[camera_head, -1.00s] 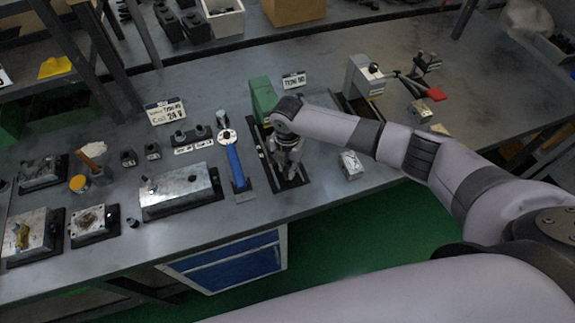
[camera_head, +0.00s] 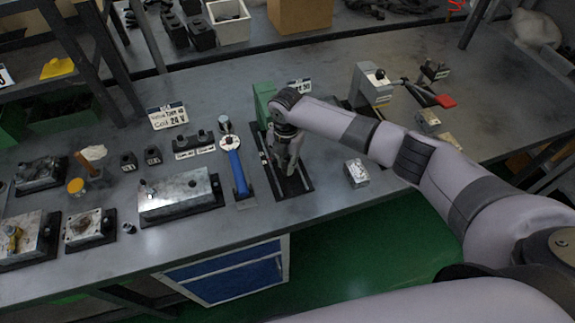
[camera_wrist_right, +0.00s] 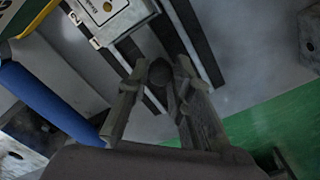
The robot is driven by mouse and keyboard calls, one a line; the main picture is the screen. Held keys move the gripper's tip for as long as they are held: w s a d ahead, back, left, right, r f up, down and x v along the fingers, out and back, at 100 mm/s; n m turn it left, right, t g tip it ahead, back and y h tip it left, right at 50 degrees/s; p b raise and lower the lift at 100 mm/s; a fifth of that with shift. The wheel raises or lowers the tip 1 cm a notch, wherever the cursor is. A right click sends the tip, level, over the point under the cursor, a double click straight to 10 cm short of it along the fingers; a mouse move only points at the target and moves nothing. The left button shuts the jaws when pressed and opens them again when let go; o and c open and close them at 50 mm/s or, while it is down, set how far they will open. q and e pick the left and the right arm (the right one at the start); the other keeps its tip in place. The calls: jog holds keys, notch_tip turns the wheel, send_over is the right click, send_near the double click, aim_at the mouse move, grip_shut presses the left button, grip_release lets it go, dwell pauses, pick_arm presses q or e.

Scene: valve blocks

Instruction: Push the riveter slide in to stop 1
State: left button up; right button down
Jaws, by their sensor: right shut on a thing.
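The green riveter (camera_head: 264,97) stands on the bench, partly hidden behind my right wrist. Its dark slide rails (camera_head: 298,187) run from it toward the bench's front edge. My right gripper (camera_head: 287,168) points down over the rails. In the right wrist view its fingers (camera_wrist_right: 158,80) are closed around a dark round knob (camera_wrist_right: 158,72), which lies between the dark rails (camera_wrist_right: 190,35). A pale block (camera_wrist_right: 112,18) with a yellow dot sits beyond the fingertips, with small number labels (camera_wrist_right: 72,17) beside it, one reading 2. My left gripper is not in view.
A blue-handled tool (camera_head: 236,168) lies close to the left of the rails. A metal box (camera_head: 180,195) is farther left. A small metal block (camera_head: 356,172) stands to the right, below my forearm. Another grey machine (camera_head: 371,82) stands behind my arm.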

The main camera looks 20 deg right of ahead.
jog(key=c, duration=1.4)
grip_release()
notch_tip(320, 180, up, 12)
